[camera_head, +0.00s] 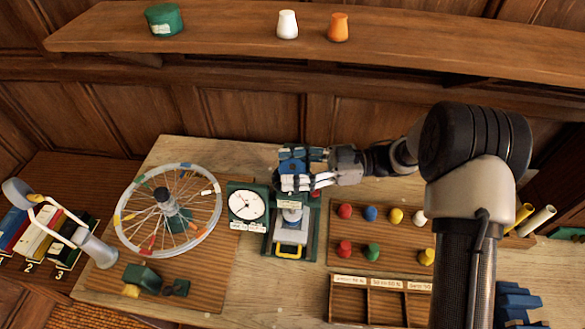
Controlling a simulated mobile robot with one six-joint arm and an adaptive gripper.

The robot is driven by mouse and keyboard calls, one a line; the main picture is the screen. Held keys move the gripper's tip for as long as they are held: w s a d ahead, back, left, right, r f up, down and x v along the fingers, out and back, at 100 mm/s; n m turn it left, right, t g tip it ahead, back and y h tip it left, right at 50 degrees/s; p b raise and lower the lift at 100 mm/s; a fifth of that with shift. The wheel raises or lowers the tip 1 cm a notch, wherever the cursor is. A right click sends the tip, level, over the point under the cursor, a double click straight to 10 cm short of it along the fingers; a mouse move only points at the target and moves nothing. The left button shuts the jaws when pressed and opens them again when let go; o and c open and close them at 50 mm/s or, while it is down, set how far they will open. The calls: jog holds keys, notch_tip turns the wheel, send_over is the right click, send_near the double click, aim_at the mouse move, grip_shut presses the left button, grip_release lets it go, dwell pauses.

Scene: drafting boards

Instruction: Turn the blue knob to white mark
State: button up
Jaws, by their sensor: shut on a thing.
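My gripper (290,174) reaches in from the right, above a green-framed device (266,246) on the bench. Its jaws are shut on a blue part, which I take for the blue knob (292,166); the fingers cover much of it. I cannot make out the knob's pointer or how far it is turned. A white mark beside the knob cannot be told apart from the pale finger parts. A grey cylinder and a yellow handle (290,250) show on the device below my gripper.
A white-faced dial (248,204) stands close left of the device, with a spoked wheel (168,210) beyond it. Coloured pegs, including a blue peg (371,213), stand on a board to the right. A compartment tray (384,302) lies in front. A shelf (240,32) runs above.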

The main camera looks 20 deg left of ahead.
jog(key=shift+n+g+h+p, duration=1.05)
jog(key=shift+n+g+h, duration=1.2)
jog(key=shift+g, duration=0.35)
jog(key=o, duration=1.1)
jog(key=shift+c, duration=0.2)
jog(key=shift+m, duration=0.25)
